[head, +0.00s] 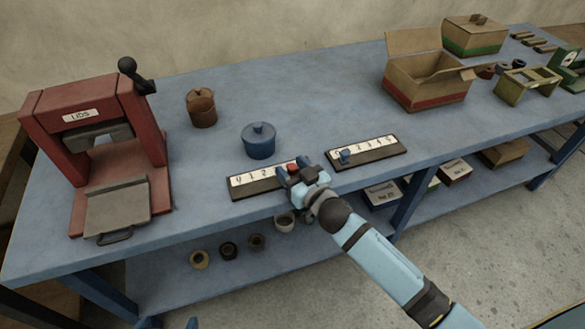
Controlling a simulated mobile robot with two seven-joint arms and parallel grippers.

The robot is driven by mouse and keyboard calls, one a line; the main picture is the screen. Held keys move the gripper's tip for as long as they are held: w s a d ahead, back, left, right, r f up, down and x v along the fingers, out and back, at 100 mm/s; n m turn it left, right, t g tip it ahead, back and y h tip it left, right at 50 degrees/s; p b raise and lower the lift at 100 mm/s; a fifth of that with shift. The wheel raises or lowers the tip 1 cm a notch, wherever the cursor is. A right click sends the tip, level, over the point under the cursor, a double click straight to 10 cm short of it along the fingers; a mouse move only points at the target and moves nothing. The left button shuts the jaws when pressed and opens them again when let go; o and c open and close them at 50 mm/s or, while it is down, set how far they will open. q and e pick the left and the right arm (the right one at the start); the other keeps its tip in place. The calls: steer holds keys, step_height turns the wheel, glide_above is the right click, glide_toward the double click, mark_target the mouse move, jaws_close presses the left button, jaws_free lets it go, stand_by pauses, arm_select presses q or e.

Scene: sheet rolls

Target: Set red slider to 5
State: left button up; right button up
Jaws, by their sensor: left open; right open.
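The red slider (292,167) shows as a small red patch between the fingers of my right gripper (293,173). It is on the left number scale (252,179), where 0, 1 and 2 are readable. My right gripper covers the higher numbers, so I cannot read the exact slider position. My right gripper is open, with its fingers around the red slider; contact is not clear. My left gripper (171,323) shows only as two blue tips, apart, at the bottom edge, away from the scales.
A second scale (366,151) with a blue slider (345,157) near its low end lies to the right. A blue pot (258,141) and a brown pot (201,108) stand behind. A red press (95,125) is left, an open carton (428,80) right.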

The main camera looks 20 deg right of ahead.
steer(key=shift+c, duration=0.4)
jaws_close()
steer(key=shift+d+r, duration=0.1)
steer(key=shift+d, duration=0.3)
steer(key=shift+d+p, duration=0.7)
steer(key=shift+d, duration=0.75)
steer(key=shift+o, duration=0.4)
jaws_free()
